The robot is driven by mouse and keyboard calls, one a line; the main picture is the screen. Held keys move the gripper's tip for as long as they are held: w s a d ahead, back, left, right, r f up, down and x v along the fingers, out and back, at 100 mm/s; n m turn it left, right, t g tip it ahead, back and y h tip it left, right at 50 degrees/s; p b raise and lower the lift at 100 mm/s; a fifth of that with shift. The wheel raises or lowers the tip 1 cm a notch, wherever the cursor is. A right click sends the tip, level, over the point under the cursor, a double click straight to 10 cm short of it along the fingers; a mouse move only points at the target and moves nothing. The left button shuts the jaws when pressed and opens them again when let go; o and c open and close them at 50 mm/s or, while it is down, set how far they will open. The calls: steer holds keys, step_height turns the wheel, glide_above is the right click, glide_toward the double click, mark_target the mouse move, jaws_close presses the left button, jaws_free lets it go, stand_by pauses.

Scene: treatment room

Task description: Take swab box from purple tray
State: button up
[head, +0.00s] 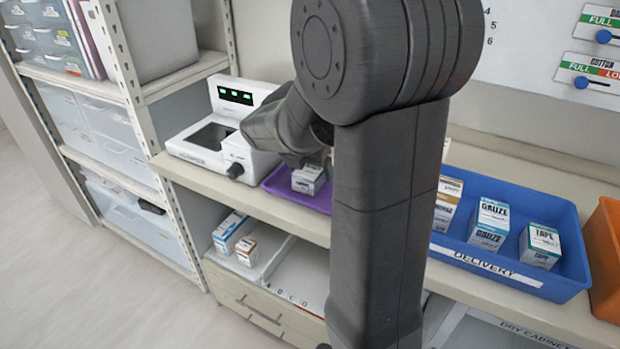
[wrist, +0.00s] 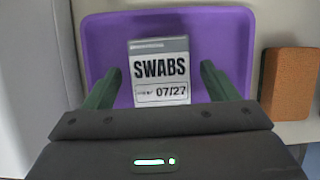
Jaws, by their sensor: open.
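The swab box (wrist: 160,72) is a small white and grey box labelled SWABS 07/27. It lies in the purple tray (wrist: 103,45), near the middle. My gripper (wrist: 160,85) is open, with one green finger on each side of the box and a gap on both sides. In the head view the box (head: 309,178) shows in the purple tray (head: 310,200) on the counter. My arm hides part of the tray there, and the fingertips are hidden.
A white device (head: 215,135) stands left of the tray. A blue DELIVERY bin (head: 500,262) with gauze and tape boxes is at the right, beside an orange bin (head: 605,255). A brown block (wrist: 288,82) lies right of the tray in the wrist view.

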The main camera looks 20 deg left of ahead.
steer(key=shift+w+f, duration=0.25)
steer(key=shift+f, duration=0.3)
steer(key=c, duration=1.1)
steer(key=shift+r, duration=0.1)
